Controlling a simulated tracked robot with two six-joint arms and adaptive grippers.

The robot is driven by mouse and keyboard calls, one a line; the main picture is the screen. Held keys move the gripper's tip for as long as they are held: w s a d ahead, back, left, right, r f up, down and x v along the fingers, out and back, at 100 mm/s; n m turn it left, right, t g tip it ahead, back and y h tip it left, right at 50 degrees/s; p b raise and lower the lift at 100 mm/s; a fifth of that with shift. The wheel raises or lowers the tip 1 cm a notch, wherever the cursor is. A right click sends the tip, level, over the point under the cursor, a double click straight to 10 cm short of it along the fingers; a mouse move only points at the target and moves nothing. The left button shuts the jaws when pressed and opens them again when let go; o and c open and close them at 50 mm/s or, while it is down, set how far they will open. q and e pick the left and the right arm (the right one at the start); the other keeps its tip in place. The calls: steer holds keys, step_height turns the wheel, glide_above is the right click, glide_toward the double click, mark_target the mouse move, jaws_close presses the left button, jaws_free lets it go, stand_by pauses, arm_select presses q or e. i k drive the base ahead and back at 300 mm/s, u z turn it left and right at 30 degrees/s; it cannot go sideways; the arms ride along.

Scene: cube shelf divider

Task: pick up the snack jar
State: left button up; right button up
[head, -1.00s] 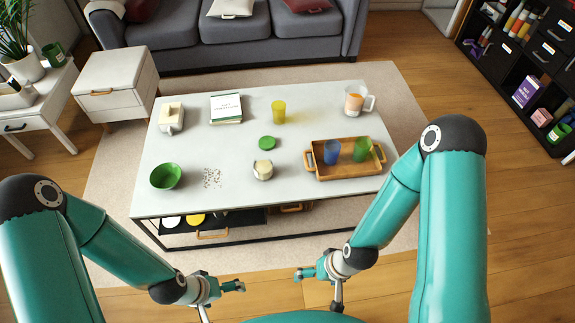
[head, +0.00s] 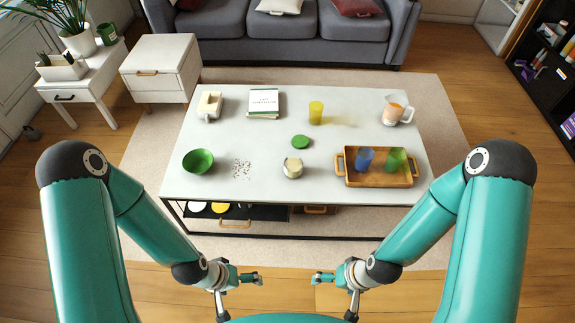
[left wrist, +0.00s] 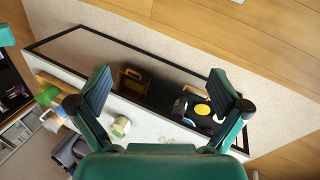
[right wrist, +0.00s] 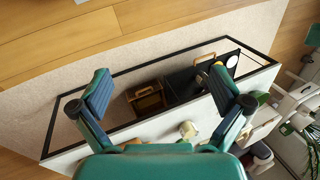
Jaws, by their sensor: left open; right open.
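A small jar (head: 292,167) with pale contents, which looks like the snack jar, stands upright and open near the front middle of the white table. A round green lid (head: 300,141) lies flat behind it. The jar also shows in the left wrist view (left wrist: 121,126) and the right wrist view (right wrist: 188,130). My left gripper (head: 257,279) is open and empty, in front of the table and well short of the jar. My right gripper (head: 319,278) is open and empty too, a little right of the left one, apart from the table.
On the white table (head: 240,120) are a green bowl (head: 198,161), scattered crumbs (head: 242,169), a yellow cup (head: 316,112), a book (head: 264,103), a pitcher (head: 397,109) and a wooden tray (head: 365,179) with blue and green cups. A lower shelf (head: 200,211) hangs under the table.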

mark_target(293, 161)
steer(key=z, duration=1.55)
steer(key=i, duration=0.1)
steer(key=u, duration=2.95)
steer(key=k, duration=0.7)
steer(key=z, duration=0.35)
steer(key=i, duration=1.05)
steer(key=z, duration=0.05)
